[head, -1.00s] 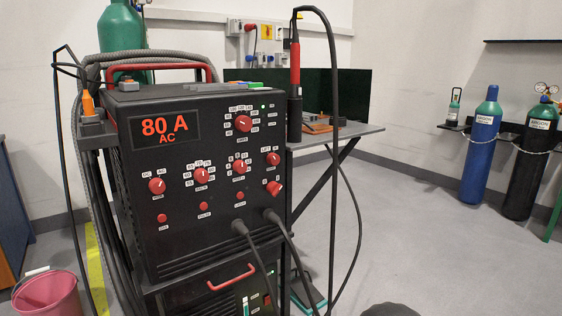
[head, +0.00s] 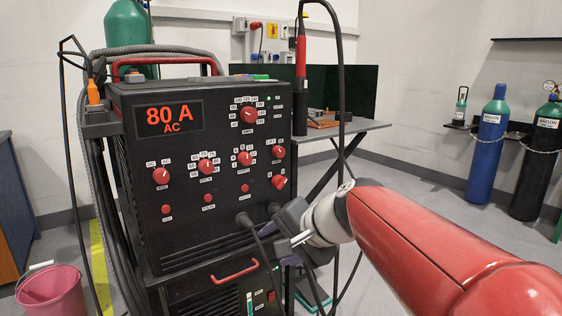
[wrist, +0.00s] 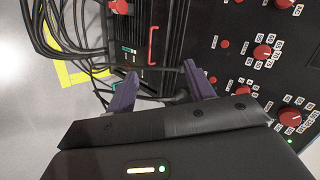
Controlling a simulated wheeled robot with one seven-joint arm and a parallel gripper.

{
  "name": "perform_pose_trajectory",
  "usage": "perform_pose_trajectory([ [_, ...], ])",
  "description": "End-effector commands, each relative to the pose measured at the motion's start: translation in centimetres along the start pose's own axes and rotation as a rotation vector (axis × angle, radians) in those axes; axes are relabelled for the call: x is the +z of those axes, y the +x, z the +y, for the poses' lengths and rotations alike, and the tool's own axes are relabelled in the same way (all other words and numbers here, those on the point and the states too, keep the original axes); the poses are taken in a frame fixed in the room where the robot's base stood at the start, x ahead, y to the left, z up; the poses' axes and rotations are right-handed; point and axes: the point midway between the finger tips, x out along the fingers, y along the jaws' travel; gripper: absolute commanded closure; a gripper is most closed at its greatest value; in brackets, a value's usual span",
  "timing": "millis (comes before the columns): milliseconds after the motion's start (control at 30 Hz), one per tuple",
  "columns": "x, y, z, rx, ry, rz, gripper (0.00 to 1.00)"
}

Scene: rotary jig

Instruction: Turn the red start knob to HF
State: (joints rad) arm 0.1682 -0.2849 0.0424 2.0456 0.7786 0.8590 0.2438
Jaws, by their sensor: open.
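The black welding machine (head: 225,220) stands at left-centre in the head view, its front panel full of red knobs. The knob at the panel's right side with two small labels above it looks like the start knob (head: 278,153). Its labels and pointer are too small to read surely. My gripper (head: 283,238) is below and in front of that knob, near the cable sockets, its tips partly hidden. In the wrist view my gripper (wrist: 160,74) is open and empty, its purple fingers apart over the machine's lower front and cables. I cannot tell which knob there is the start knob.
Thick cables (head: 262,245) hang from the sockets beside my gripper. A red handle (head: 235,272) is below the panel. Another red knob (head: 278,182) sits just under the start knob. A torch (head: 301,65) stands upright right of the machine. A pink bucket (head: 50,290) is at lower left.

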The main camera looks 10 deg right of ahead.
Motion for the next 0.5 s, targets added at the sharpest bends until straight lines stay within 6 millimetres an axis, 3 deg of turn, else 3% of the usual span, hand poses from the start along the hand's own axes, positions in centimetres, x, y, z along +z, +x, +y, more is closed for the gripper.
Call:
perform_pose_trajectory([
  [33, -2.8, 1.7, -1.6, -0.078, 0.129, -0.003, 0.47],
  [133, -8.5, 3.6, -5.4, -0.261, 0.391, -0.017, 0.47],
  [300, -18.2, 5.1, -8.8, -0.542, 0.765, -0.058, 0.47],
  [400, -22.3, 5.2, -9.4, -0.659, 0.907, -0.081, 0.47],
  [500, -24.6, 5.1, -9.6, -0.729, 0.988, -0.099, 0.47],
])
